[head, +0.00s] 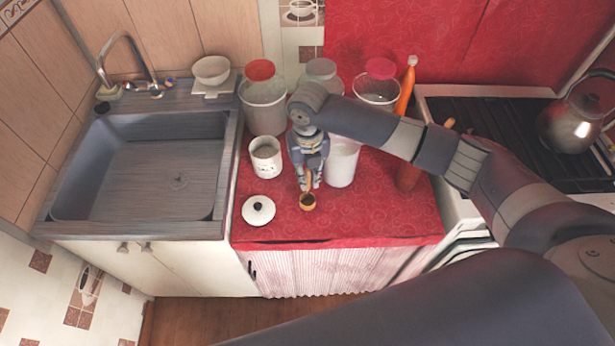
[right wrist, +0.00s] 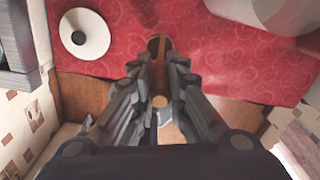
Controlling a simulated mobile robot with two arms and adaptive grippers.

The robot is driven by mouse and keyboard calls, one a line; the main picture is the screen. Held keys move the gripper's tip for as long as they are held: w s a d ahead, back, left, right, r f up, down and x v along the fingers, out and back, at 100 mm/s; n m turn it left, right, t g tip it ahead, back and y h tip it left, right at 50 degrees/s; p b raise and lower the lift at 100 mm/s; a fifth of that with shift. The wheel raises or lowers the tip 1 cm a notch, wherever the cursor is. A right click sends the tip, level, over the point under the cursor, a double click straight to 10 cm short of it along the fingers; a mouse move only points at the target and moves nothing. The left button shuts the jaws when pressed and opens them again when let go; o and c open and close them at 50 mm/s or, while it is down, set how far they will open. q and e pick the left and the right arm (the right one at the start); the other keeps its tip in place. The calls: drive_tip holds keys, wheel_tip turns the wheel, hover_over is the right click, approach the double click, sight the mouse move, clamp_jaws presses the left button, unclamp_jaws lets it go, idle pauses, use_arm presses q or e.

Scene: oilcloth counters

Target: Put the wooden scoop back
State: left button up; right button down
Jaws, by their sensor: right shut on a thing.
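The wooden scoop (head: 308,203) is small and brown, with its bowl low over the red counter. My right gripper (head: 309,184) is shut on the scoop's handle and points down. In the right wrist view the scoop (right wrist: 159,74) sits between the fingers of my right gripper (right wrist: 158,85). A white canister (head: 265,161) stands open to the left of the gripper, with pale contents inside. A white lid with a dark knob (head: 258,210) lies on the counter left of the scoop; it also shows in the right wrist view (right wrist: 84,35). My left gripper is not in view.
A white tub (head: 341,165) stands close to the right of my gripper. Jars with red lids (head: 262,70) and an orange bottle (head: 406,87) stand behind. The sink (head: 140,170) is at left, the stove with a kettle (head: 571,120) at right. The counter's front edge is near.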

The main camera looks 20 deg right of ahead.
wheel_tip(320, 180, down, 2)
drive_tip(key=shift+s, duration=0.1)
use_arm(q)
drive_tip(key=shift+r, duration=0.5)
use_arm(e)
drive_tip(key=shift+f, duration=0.1)
drive_tip(key=shift+a, duration=0.1)
drive_tip(key=shift+f, duration=0.1)
drive_tip(key=c, duration=1.6)
unclamp_jaws()
